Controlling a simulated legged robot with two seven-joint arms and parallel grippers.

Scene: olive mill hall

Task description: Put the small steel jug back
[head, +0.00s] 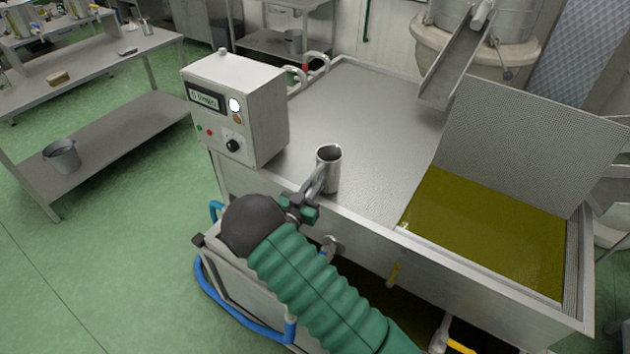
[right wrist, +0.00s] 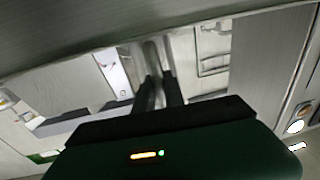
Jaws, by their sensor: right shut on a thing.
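The small steel jug (head: 329,168) is upright at the front edge of the machine's perforated steel cover (head: 372,128) in the head view. Its open mouth faces up. I cannot tell whether its base touches the cover. My right gripper (head: 318,184) comes from the front left of the jug and is shut on its handle. In the right wrist view, the dark fingers of the right gripper (right wrist: 160,92) close on a narrow grey upright piece, blurred, which looks like the handle. My left gripper is not in view.
A control box (head: 238,108) stands left of the jug. An open tank of olive-coloured liquid (head: 485,230) lies to the right, under a raised lid (head: 530,140). A steel chute (head: 457,62) hangs behind. A bucket (head: 62,156) stands on the left table's low shelf.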

